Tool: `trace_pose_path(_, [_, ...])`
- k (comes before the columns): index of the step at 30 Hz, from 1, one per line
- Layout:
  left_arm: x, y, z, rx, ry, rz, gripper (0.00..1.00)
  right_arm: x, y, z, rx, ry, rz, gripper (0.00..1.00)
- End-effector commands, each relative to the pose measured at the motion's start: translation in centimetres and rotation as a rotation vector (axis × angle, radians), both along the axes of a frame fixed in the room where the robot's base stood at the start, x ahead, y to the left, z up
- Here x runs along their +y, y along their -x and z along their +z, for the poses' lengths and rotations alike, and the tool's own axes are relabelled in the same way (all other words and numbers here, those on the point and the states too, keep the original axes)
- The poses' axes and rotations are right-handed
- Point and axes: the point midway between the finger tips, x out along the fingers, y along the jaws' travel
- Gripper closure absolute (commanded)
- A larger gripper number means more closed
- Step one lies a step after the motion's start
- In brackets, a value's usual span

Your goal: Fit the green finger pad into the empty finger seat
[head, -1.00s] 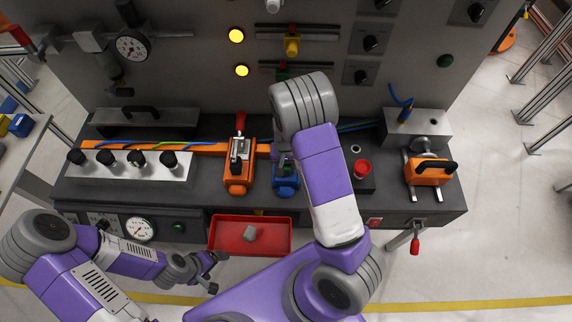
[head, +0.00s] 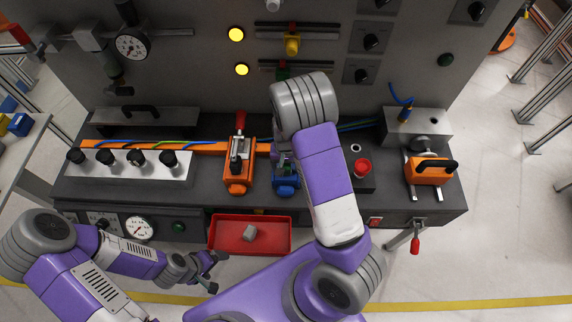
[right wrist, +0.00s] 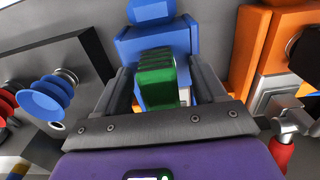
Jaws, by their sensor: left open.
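The green finger pad (right wrist: 158,78) shows in the right wrist view, upright in front of the blue holder (right wrist: 150,40). My right gripper (right wrist: 165,90) has its dark fingers apart on either side of the pad, with a visible gap on the right. I cannot tell whether the pad rests in the holder. In the head view the blue holder (head: 287,184) is partly covered by my right arm, which hides the pad. I cannot make out an empty finger seat.
A red tray (head: 220,247) holds a grey block (head: 249,233). An orange clamp unit (head: 238,178) stands close left of the blue holder. A red cup (head: 362,167) and another orange unit (head: 430,171) stand to the right. A panel with knobs (head: 330,50) rises behind.

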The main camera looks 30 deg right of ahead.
Motion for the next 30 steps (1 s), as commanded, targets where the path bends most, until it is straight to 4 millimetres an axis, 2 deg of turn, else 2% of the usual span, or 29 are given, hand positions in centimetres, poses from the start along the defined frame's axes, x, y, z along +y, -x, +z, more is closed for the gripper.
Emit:
trace_pose_path(5, [0.0,0.0,0.0,0.000,0.000,0.000,0.15,0.0,0.0,0.1,0.000,0.000,0.000,0.30])
trace_pose_path(8, [0.0,0.0,0.2,0.000,0.000,0.000,0.15,0.0,-0.1,0.9,-0.002,0.000,0.001,0.30])
trace_pose_path(15, [0.0,0.0,0.9,0.000,0.000,0.000,0.15,0.0,-0.1,5.0,-0.004,0.000,0.002,0.30])
trace_pose_path(21, [0.0,0.0,1.3,0.000,0.000,0.000,0.15,0.0,0.0,7.3,-0.002,0.000,0.001,0.30])
trace_pose_path(30, [0.0,0.0,1.3,0.000,0.000,0.000,0.15,0.0,0.0,7.6,0.000,0.000,0.000,0.30])
